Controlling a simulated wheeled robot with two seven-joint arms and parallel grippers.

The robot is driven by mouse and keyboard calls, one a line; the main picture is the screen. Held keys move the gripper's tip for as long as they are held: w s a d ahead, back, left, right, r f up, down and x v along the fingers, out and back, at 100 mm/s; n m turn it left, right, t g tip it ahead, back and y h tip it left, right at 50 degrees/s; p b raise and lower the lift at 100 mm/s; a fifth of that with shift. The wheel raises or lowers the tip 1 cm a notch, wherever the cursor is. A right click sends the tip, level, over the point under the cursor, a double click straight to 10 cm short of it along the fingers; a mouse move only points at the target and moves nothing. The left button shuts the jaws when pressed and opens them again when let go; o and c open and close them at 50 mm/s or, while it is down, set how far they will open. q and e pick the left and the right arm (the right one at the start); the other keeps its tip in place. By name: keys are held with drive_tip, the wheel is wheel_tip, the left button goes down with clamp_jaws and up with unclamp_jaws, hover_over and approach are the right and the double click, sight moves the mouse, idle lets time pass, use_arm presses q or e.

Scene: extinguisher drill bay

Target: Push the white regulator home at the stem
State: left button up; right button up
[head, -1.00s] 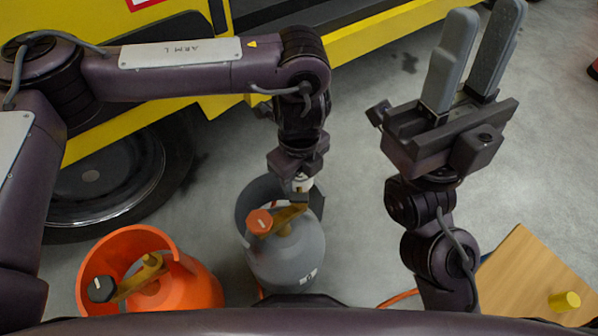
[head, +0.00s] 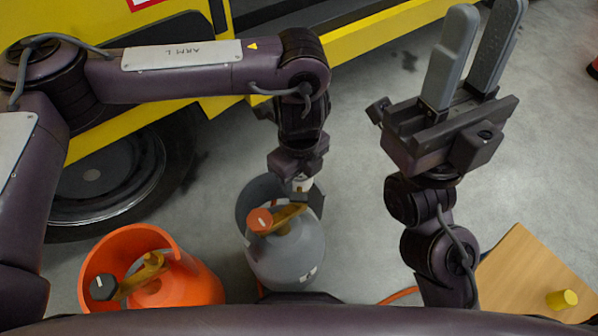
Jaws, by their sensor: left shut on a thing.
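A grey gas cylinder (head: 283,262) stands upright on the floor in the middle of the head view. It has a raised collar, a brass valve (head: 290,214) and an orange-red knob (head: 260,221). My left gripper (head: 301,190) points down at the far side of this valve, inside the collar. It is shut on the white regulator (head: 303,183), of which only a small pale part shows. The regulator is right by the valve's outlet end; I cannot tell whether it is seated on the stem. My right gripper (head: 472,60) is open and empty, fingers pointing up, at the upper right.
An orange cylinder (head: 195,285) with a black knob (head: 103,287) stands to the left. A yellow vehicle (head: 375,35) with a large wheel (head: 105,180) is behind. A wooden table (head: 515,270) with a yellow cylindrical piece (head: 562,299) is at the lower right. An orange hose (head: 398,294) lies on the floor.

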use_arm(q)
drive_tip(key=shift+f, duration=0.25)
idle(0.4)
drive_tip(key=shift+f+b, duration=0.65)
drive_tip(key=shift+f, duration=0.3)
idle(0.6)
drive_tip(key=shift+f, duration=0.75)
idle(0.5)
drive_tip(key=o, duration=1.1)
